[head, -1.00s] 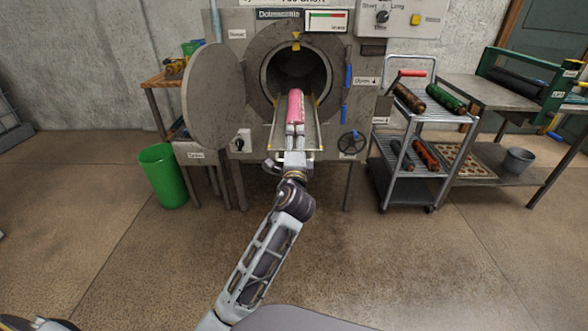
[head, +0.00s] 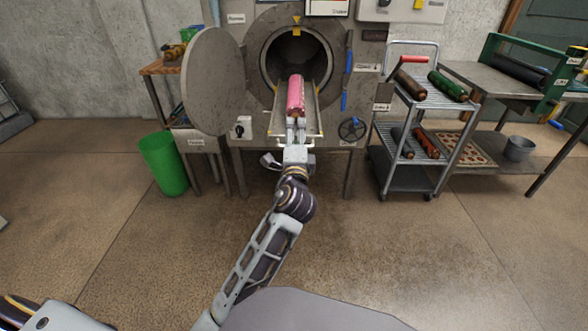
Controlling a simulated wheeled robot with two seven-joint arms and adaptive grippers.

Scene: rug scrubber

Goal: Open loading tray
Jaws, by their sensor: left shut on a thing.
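The loading tray (head: 317,121) is a narrow metal trough reaching out from the round chamber opening of the grey machine. A pink roll (head: 296,95) lies lengthwise on it, its far end toward the chamber. My left gripper (head: 297,126) is at the front end of the tray, just in front of the roll. It is shut, seemingly on the tray's front handle (head: 311,146), but the wrist and fingers hide the exact contact. The right gripper does not show.
The round machine door (head: 213,82) stands open at left. A handwheel (head: 353,129) is right of the tray. A green bin (head: 164,165) stands at left; a wheeled cart (head: 424,104) with several rolls stands at right. The floor in front is clear.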

